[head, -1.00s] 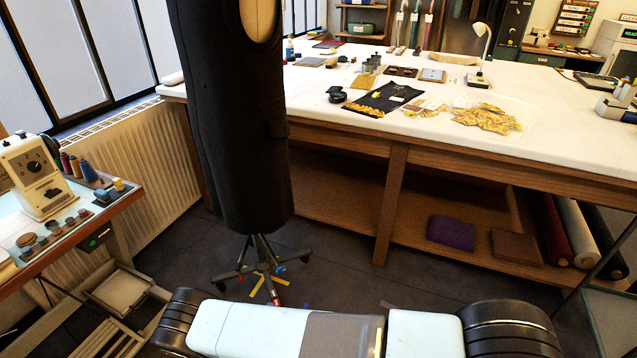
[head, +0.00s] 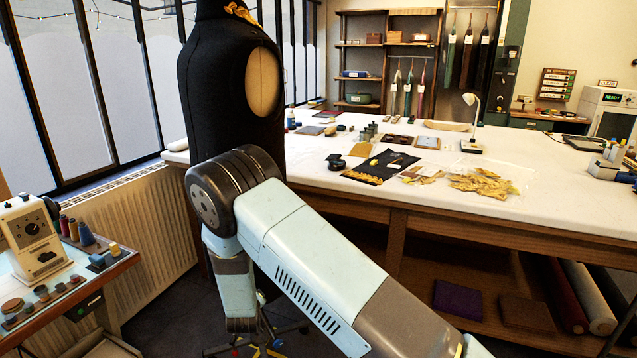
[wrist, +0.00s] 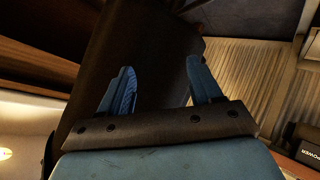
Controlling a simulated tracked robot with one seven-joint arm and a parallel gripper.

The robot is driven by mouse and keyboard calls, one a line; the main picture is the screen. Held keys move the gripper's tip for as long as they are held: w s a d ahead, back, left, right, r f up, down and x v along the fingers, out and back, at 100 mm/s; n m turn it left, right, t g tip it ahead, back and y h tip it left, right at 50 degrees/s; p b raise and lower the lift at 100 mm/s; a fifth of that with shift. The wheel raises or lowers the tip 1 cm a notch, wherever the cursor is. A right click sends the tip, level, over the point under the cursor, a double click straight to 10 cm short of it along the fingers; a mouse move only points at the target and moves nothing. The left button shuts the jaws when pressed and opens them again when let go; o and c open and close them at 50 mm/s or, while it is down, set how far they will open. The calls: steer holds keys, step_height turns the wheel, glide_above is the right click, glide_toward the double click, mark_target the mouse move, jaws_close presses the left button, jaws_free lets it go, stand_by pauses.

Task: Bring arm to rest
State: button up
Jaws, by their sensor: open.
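My gripper (wrist: 157,88) shows in the wrist view with its two blue fingers spread apart. Nothing is between the fingertips. Behind them is a dark surface that looks like the black dress form. In the head view my arm crosses the foreground, bent at a dark joint, with a link hanging down at the left. The gripper itself cannot be made out there. The black dress form (head: 222,100) stands upright behind my arm, and its lower part is mostly hidden. I cannot tell whether the arm touches it.
A long white-topped table (head: 540,195) spans the middle and right, holding gold pieces (head: 483,184), a black cloth (head: 380,166) and a lamp (head: 473,120). A radiator (head: 145,240) lines the window wall.

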steer(key=w+d+r+m+g, duration=0.1)
steer(key=w+d+r+m, duration=0.2)
steer(key=r, duration=0.9)
steer(key=s+d+r+m+g+y, duration=0.1)
steer(key=s+d+r, duration=0.2)
steer(key=d+r, duration=0.85)
steer(key=s+d+r+m+g+y, duration=0.1)
steer(key=s+d+r, duration=0.1)
steer(key=d+r, duration=0.95)
steer(key=s+d+r+m+g+h, duration=0.1)
steer(key=s+d+r, duration=0.3)
steer(key=s+r, duration=0.2)
steer(key=s+d+r+m, duration=0.1)
steer(key=s+d+r, duration=0.4)
steer(key=s+r, duration=0.2)
steer(key=s+d+r+m+h, duration=0.1)
steer(key=s+d, duration=0.4)
steer(key=s, duration=0.4)
steer(key=s+d+m+g+h, duration=0.1)
steer(key=s+d, duration=0.4)
steer(key=s, duration=0.4)
steer(key=shift+r+m+h, duration=0.3)
steer(key=shift+r, duration=0.1)
steer(key=shift+c, duration=0.4)
